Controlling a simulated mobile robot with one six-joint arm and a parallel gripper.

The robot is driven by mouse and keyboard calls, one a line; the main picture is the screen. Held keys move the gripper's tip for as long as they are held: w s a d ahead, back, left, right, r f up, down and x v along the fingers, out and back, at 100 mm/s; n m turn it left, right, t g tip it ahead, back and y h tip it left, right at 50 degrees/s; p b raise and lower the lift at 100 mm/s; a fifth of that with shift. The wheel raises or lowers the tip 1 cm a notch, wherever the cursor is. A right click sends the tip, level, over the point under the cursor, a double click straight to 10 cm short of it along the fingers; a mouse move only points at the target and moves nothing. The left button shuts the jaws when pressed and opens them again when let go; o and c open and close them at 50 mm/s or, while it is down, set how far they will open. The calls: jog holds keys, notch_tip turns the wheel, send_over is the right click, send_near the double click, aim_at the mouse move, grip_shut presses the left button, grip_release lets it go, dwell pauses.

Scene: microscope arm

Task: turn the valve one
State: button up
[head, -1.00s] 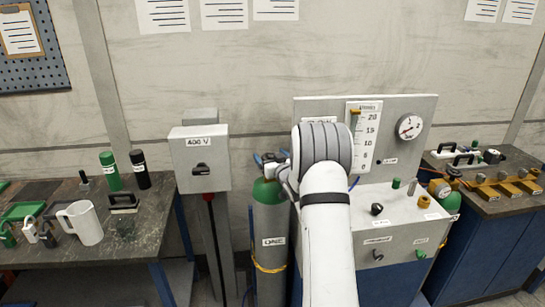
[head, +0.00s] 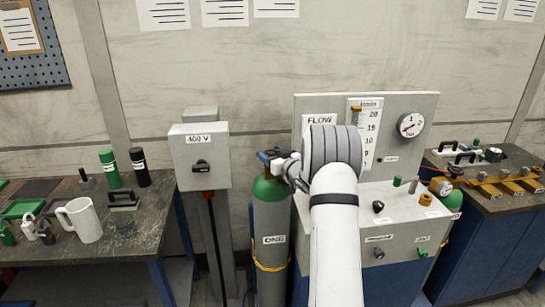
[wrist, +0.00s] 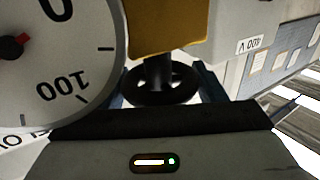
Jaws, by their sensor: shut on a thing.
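The gas cylinder labelled ONE (head: 270,220) stands upright left of the panel, grey with a green shoulder. Its valve is a black handwheel (wrist: 160,88) on a dark stem under a brass body (wrist: 165,28) in the wrist view. My gripper (head: 272,158) is at the top of the cylinder in the head view, partly hidden by my wrist. In the wrist view my gripper (wrist: 162,86) has its blue fingers on either side of the handwheel, shut on it. A white gauge (wrist: 45,60) with a red needle fills the upper left there.
The 400 V box (head: 199,155) stands left of the cylinder. The flow panel (head: 420,155) and its grey bench (head: 400,225) are to the right. A cluttered table (head: 135,225) is at the far left, with a narrow gap before the box.

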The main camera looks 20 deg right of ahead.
jog(key=shift+r+n+g+y, duration=0.1)
jog(key=shift+n+g+y, duration=0.7)
jog(key=shift+n+y, duration=1.2)
jog(key=shift+m+y, duration=0.4)
jog(key=o, duration=1)
jog(key=b+v, duration=0.1)
jog(key=v, duration=0.5)
jog(key=shift+s+d+b, duration=0.15)
jog(key=shift+s+b, duration=0.15)
jog(key=shift+s, duration=0.05)
jog(key=shift+s+d, duration=0.2)
jog(key=shift+s, duration=0.3)
